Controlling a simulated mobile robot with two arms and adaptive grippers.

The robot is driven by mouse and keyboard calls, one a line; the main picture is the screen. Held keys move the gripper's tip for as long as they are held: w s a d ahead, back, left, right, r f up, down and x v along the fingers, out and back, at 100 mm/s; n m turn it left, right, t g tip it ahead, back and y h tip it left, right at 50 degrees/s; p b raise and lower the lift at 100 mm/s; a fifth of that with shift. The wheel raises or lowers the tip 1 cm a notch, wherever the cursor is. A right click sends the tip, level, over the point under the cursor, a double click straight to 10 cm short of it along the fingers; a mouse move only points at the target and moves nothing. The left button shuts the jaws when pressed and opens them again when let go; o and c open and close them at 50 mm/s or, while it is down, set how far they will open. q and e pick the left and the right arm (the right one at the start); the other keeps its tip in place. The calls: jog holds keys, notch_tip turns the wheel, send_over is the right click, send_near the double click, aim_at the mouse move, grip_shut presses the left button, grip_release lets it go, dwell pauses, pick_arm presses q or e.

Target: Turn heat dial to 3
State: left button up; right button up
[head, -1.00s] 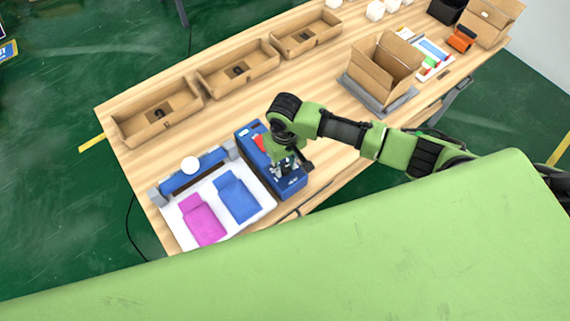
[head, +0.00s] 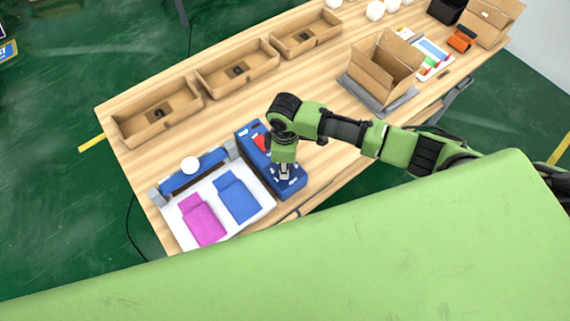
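A blue control box (head: 296,184) stands on the wooden table, right of the white sheet. A red part (head: 261,142) shows on its upper end. The heat dial cannot be made out; it may be hidden under my gripper. My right gripper (head: 285,173) points down over the lower half of the box, close to its top face. Its fingers are small and partly hidden by the wrist, so whether they are open or shut is unclear. My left gripper is not in view.
Magenta (head: 202,219) and blue (head: 238,199) pouches lie on a white sheet (head: 264,201) left of the box. A blue bar with a white disc (head: 190,165) is behind them. Several cardboard trays (head: 238,70) line the back; an open carton (head: 383,68) stands right.

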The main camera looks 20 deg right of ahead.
jog(key=n, duration=0.6)
jog(key=shift+n, duration=0.3)
dwell(0.4)
jog(key=o, duration=1.1)
notch_tip(320, 180, up, 12)
jog(key=shift+r, duration=0.1)
